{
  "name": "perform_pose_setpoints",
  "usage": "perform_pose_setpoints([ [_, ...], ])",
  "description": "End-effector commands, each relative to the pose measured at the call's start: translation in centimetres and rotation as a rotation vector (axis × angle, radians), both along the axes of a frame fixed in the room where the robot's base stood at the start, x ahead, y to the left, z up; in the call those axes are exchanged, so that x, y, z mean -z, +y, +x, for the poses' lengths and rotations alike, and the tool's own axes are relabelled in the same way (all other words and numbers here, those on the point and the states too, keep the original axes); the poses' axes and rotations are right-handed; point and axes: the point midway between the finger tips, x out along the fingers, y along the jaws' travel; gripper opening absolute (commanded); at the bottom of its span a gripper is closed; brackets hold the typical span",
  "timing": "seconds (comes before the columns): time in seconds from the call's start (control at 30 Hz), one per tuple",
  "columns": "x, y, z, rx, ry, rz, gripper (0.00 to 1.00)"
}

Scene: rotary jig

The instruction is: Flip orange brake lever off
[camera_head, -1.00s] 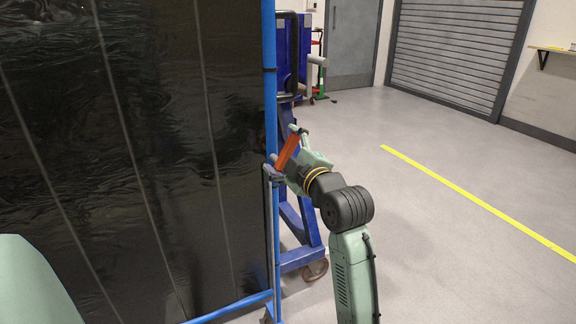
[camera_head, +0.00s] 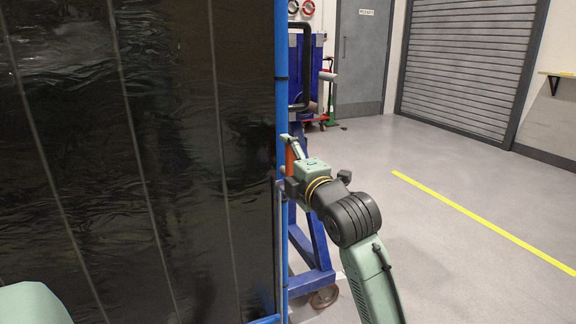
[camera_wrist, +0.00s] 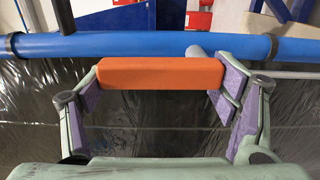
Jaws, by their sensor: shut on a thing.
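The orange brake lever (camera_head: 290,160) shows partly in the head view beside the blue post of the jig, standing close to upright there. In the wrist view the lever (camera_wrist: 160,73) is a plain orange bar lying across the picture. My gripper (camera_head: 288,164) is shut on the lever. In the wrist view its purple-padded fingers (camera_wrist: 158,95) hold the bar lengthwise, one at each end. The lever's mount is hidden.
The jig's blue tube (camera_wrist: 130,46) runs just beyond the lever. A large black film-covered panel (camera_head: 140,150) fills the left side. The blue wheeled stand (camera_head: 318,270) is behind my gripper. Grey floor (camera_head: 430,240) with a yellow line is clear at right.

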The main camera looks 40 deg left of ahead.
Motion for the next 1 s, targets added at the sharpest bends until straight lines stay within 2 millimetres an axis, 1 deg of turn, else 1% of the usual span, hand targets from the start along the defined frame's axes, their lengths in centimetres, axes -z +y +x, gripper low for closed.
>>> perform_pose_setpoints([
  [0.33,0.00,0.06,-0.07,-0.001,-0.008,-0.003,0.30],
  [0.37,0.00,0.06,-0.07,-0.001,-0.007,-0.003,0.81],
  [0.4,0.00,0.06,-0.07,-0.001,-0.007,-0.003,0.84],
  [0.63,0.00,0.03,-0.05,-0.001,-0.006,-0.002,0.99],
  [1.0,-0.01,-0.13,-0.06,0.000,-0.005,-0.002,1.00],
])
